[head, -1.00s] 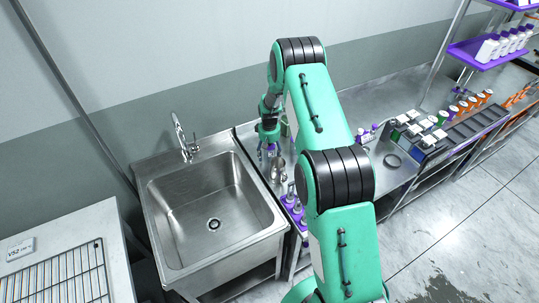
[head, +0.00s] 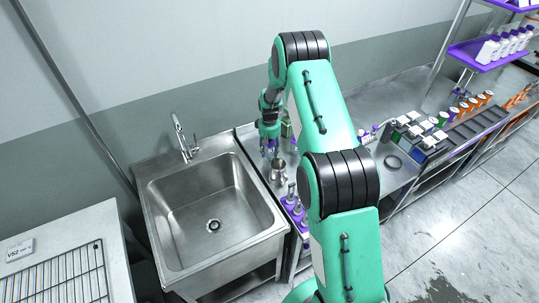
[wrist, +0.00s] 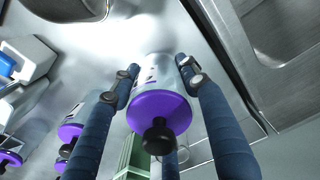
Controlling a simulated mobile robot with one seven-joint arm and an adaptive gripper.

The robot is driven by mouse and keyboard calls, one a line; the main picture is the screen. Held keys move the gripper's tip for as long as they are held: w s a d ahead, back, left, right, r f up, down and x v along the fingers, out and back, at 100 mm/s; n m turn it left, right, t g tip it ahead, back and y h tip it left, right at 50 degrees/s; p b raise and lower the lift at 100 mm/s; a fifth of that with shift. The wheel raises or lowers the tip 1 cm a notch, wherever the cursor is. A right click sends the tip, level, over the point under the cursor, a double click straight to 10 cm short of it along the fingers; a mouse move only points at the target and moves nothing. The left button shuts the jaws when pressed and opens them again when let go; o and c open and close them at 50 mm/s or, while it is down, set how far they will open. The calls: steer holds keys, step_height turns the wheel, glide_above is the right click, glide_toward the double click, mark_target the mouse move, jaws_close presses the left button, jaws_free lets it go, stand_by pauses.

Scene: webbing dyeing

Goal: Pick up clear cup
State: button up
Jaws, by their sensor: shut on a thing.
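A clear cup (wrist: 150,72) with a purple lid and a black knob sits between the two blue-grey fingers of my gripper (wrist: 158,74) in the wrist view. The fingers are shut on its sides. In the head view my gripper (head: 270,138) is over the steel counter, just right of the sink. There the cup is small and mostly hidden by my gripper. I cannot tell whether its base touches the counter.
The steel sink (head: 165,262) lies left of my gripper. A metal jug (head: 278,170) stands close below it in the picture. Similar purple-lidded containers (wrist: 72,131) and a green rack (wrist: 131,152) are nearby in the wrist view. White-topped blocks (head: 415,128) stand further right.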

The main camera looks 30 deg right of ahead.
steer(key=shift+r, duration=3.35)
steer(key=shift+r, duration=0.1)
